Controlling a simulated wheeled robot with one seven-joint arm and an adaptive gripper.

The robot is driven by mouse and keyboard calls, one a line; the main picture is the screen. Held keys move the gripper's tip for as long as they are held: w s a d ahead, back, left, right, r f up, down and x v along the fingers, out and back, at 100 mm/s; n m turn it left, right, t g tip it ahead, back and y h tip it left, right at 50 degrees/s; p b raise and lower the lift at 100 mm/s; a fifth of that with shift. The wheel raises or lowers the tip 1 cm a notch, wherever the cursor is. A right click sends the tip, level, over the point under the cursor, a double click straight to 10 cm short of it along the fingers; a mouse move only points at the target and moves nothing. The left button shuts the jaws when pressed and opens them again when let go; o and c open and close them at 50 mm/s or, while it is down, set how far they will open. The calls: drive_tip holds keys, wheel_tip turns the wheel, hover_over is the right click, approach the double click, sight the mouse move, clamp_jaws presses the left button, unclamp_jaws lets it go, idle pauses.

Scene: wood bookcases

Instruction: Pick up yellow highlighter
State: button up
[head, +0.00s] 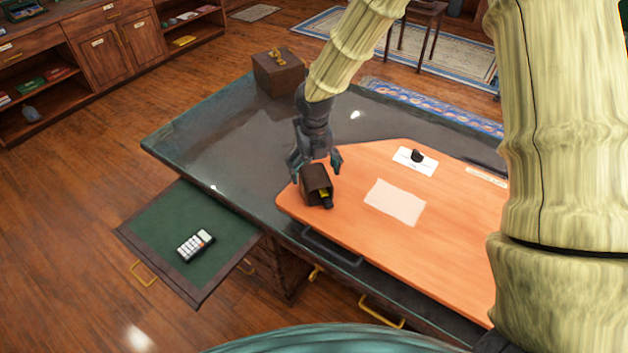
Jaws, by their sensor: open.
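A small yellow piece (323,193), which looks like the highlighter, shows at a dark brown holder (312,179) near the left corner of the orange desk board. Something black (328,204) is beside the yellow piece; I cannot tell whether it is part of it. My gripper (316,167) is open, pointing down, with its fingers spread at the back and sides of the holder. I cannot tell whether a finger touches the holder. Most of the highlighter is hidden.
The orange board (456,222) bears a paper sheet (396,202) and a white card (414,161) with a black object. A pulled-out green surface (165,224) at left holds a calculator (195,245). A brown box (276,75) stands at the desk's back left.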

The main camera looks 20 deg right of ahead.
drive_tip(key=shift+f+p, duration=0.95)
drive_tip(key=shift+f, duration=1.55)
drive_tip(key=shift+c, duration=0.5)
drive_tip(key=c, duration=1.2)
drive_tip(key=shift+r, duration=0.15)
